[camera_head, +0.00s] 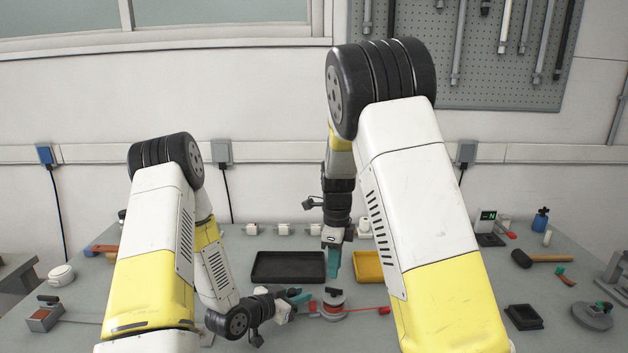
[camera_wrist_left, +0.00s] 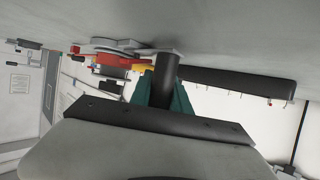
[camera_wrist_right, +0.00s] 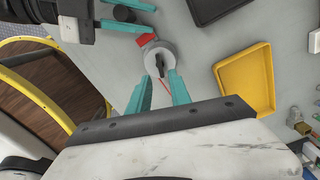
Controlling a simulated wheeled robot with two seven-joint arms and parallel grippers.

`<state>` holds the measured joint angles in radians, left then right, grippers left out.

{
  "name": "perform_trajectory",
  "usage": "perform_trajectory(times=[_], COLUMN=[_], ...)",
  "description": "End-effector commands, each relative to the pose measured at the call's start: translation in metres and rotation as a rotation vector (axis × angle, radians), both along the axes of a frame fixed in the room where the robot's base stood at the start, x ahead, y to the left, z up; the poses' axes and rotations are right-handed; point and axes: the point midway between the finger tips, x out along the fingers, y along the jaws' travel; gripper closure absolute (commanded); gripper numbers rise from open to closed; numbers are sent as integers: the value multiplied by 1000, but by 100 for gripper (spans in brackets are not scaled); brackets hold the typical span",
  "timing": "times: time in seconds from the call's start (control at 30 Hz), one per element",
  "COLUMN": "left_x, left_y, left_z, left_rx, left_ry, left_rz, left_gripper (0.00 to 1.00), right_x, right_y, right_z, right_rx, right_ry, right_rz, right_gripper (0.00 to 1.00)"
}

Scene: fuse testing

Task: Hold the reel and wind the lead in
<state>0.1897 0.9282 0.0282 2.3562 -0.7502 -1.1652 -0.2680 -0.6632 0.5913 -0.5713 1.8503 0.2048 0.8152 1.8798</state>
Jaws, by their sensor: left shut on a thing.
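The reel (camera_head: 334,303) stands on the table, a grey disc with a dark knob on top; it also shows in the right wrist view (camera_wrist_right: 159,62). The red lead (camera_head: 368,309) runs from it to the right. My left gripper (camera_head: 304,298) is shut on the reel's black upright handle (camera_wrist_left: 164,82), left of the disc. The handle also shows between its teal fingers in the right wrist view (camera_wrist_right: 124,14). My right gripper (camera_head: 334,265) points down above the reel, open and apart from it. In the right wrist view its fingertips (camera_wrist_right: 161,76) flank the lower part of the disc.
A black tray (camera_head: 288,280) and a yellow tray (camera_head: 368,280) lie behind the reel. A small black tray (camera_head: 523,317), a hammer (camera_head: 542,259) and a round grey device (camera_head: 593,316) are at the right. Sockets line the back edge.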

Motion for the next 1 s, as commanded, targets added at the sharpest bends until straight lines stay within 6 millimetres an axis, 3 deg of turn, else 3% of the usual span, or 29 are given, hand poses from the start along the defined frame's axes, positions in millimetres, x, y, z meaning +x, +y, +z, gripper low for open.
perform_trajectory(times=[0.6, 1.0], left_x=[-1, -1], left_y=[1, 1], left_z=[-2, -2], left_rx=[3, 3], left_ry=[5, 4], left_rz=[1, 1], left_gripper=[100, 100], right_x=[0, 0], right_y=[-1, 0], right_z=[-55, -66], right_rx=[-1, 0], right_ry=[1, 0], right_rz=[-1, -1], right_gripper=[75, 75])
